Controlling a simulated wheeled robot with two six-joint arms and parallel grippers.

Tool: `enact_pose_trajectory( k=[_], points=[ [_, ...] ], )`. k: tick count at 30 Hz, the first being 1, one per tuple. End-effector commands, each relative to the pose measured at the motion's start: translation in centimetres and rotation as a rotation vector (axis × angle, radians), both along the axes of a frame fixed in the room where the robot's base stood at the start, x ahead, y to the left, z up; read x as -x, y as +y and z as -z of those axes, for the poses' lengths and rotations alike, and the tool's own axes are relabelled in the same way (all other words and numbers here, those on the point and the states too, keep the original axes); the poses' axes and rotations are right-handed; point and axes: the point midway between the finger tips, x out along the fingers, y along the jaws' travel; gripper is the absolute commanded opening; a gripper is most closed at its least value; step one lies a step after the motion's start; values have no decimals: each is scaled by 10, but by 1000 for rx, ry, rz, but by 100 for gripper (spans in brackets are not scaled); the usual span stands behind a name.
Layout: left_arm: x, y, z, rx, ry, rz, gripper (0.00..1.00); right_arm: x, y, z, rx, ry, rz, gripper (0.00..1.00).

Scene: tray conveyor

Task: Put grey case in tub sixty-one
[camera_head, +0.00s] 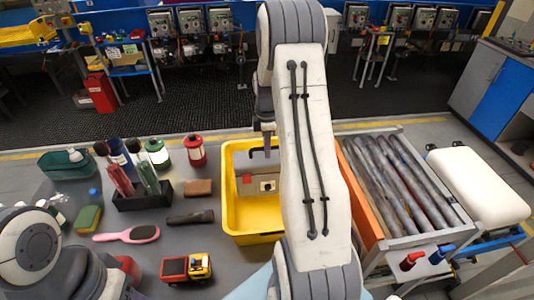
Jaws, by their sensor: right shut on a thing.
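A yellow tub (252,222) stands right of centre on the grey table, partly hidden on its right side by my right arm. I cannot read a number on it. My right gripper (266,134) points down over the far part of the tub. It is shut on a small grey thing, which looks like the grey case (259,153), seen over the tub's opening and partly hidden. A small red piece (247,178) and a dark and white piece (267,186) show inside the tub. My left arm is at the lower left; its gripper is out of view.
Left of the tub are a dark bottle holder (145,199), a brown block (198,187), a dark elongated item (190,218), a pink brush (127,235) and a toy truck (186,268). A roller conveyor (395,185) lies to the right, with a white padded seat (479,184) beyond.

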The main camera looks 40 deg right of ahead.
Motion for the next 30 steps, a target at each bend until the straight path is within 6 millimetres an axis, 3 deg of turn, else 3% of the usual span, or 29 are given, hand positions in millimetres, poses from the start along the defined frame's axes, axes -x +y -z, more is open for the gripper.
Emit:
enact_pose_trajectory(
  k=[7,19,20,21,22,30],
  points=[
    [0,0,-18,0,0,3,54,1,0,28,-1,2,0,0],
    [0,0,-14,0,0,3,54,0,0,35,1,-1,0,0],
    [0,0,-14,0,0,2,54,1,1,36,-1,2,0,25],
    [0,0,-15,0,0,2,54,1,1,35,-1,2,0,40],
    [0,0,-15,0,0,2,54,1,1,35,-1,2,0,47],
    [0,0,-15,0,0,2,54,1,1,35,-1,2,0,47]
  ],
)
